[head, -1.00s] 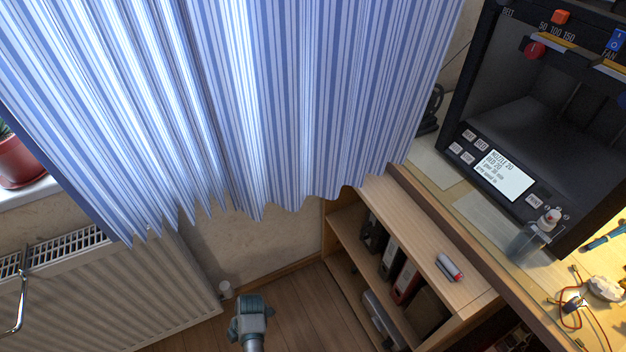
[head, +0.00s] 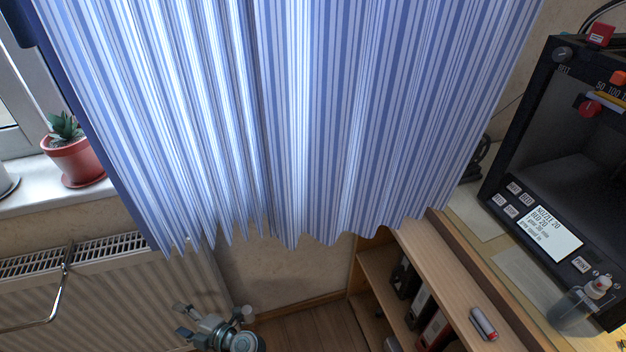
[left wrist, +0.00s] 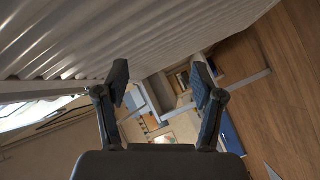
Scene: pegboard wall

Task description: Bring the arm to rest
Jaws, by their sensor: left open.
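My left gripper (head: 182,321) shows at the bottom of the head view, left of centre, in front of the radiator's right end and the wall. Its two fingers are spread apart and point left, with nothing between them. In the left wrist view my left gripper (left wrist: 160,80) is also open and empty, its two dark fingers well apart. My right gripper is in neither view.
A ribbed radiator (head: 100,305) with a metal rail (head: 55,300) stands left of my gripper. A striped curtain (head: 290,110) hangs above. A wooden shelf (head: 440,255) and a printer (head: 540,150) are at the right. A potted plant (head: 78,160) sits on the sill.

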